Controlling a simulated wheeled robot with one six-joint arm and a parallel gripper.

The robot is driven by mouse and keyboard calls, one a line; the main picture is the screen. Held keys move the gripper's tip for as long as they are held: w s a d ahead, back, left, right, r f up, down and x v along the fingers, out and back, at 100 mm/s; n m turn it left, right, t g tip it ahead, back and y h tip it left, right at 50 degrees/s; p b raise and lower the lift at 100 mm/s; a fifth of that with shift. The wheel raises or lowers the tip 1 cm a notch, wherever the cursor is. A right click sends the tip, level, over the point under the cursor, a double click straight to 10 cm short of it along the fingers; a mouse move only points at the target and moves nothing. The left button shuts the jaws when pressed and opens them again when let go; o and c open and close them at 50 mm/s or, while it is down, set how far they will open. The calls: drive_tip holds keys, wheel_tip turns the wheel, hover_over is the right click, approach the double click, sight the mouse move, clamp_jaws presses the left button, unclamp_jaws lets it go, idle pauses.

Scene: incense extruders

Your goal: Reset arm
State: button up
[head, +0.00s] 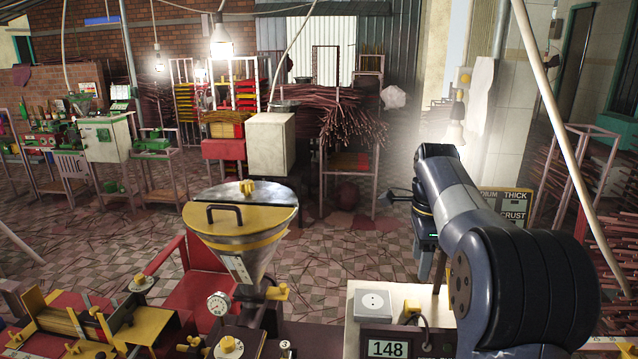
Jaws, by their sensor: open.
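My arm rises at the right of the head view and bends forward and to the left. My gripper (398,197) is at the far end of the arm, in the air above the white-topped bench with the display.
A metal hopper (240,235) with a yellow lid stands front centre, with a gauge (219,303) below. A display (387,348) reads 148 beside a white box (375,305). A red chair (200,275) is behind. Racks of incense sticks (350,120) stand farther back. Tiled floor between is open.

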sight(413, 304)
wheel_tip(413, 304, down, 13)
drive_tip(key=shift+r, duration=0.55)
